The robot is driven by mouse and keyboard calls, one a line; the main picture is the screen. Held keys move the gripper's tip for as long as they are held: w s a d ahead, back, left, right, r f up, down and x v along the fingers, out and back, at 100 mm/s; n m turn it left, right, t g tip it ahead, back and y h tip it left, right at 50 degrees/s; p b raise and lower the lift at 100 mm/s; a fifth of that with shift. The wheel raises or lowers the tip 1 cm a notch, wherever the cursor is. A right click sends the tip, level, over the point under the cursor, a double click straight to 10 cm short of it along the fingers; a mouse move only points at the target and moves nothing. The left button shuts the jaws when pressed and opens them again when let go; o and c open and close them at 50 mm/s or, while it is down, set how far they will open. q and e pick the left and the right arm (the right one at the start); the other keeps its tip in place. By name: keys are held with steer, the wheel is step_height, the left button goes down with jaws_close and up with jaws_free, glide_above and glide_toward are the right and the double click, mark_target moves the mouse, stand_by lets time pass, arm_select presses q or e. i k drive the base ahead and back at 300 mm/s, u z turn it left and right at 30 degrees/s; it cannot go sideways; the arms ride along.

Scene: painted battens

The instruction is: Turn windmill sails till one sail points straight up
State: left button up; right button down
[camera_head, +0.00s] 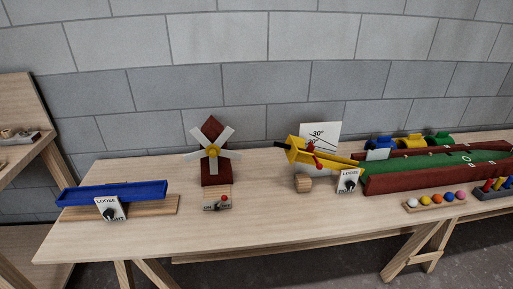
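The windmill (211,173) stands upright on the table, left of the middle, with a dark red body and pointed top. Its white sails (226,135) spread from a yellow hub (212,150) in a slanted cross. One sail points up and right, another up and left, and the lower ones point out to the sides and down. None appears to point straight up. The wooden base below has a small label plate and a red knob (224,197). Neither of my grippers is in view.
On the wooden table (270,225), a blue trough (115,192) with a LOOSE/TIGHT dial stands left. Right are a yellow ramp (320,155) with an angle card, a wooden block (303,183), a green-floored lane (440,168) and coloured balls. The front table is clear.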

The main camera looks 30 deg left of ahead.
mark_target(213, 150)
steer(key=u, duration=0.05)
steer(key=i, duration=1)
steer(key=u, duration=0.5)
